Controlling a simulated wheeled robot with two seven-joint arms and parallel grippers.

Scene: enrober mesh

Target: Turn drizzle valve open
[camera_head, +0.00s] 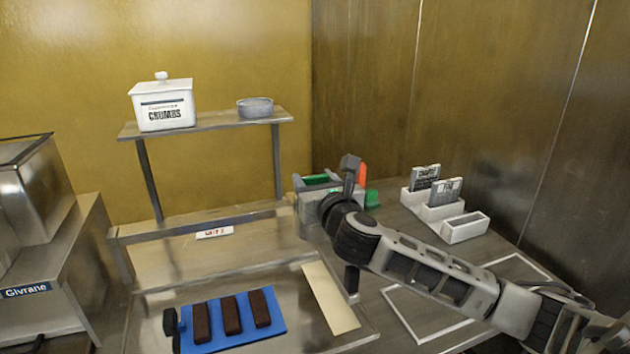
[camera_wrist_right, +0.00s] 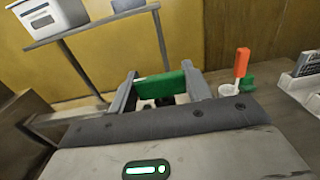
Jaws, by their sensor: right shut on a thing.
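My right gripper (camera_head: 317,181) reaches in from the right to the back right of the steel station. It is shut on a green bar-shaped piece (camera_wrist_right: 163,86), with one grey finger at each end. I take this to be the drizzle valve's handle; its mount is mostly hidden by the gripper body. The green piece (camera_head: 320,183) also shows between the fingers in the head view. My left gripper is not in view.
An orange upright handle (camera_head: 362,174) on a white base stands close right of the gripper, beside another green piece (camera_head: 372,198). A blue mat (camera_head: 270,330) bears three brown bars. A white crumbs box (camera_head: 163,104) and grey bowl (camera_head: 255,107) sit on the shelf. White holders (camera_head: 464,228) stand right.

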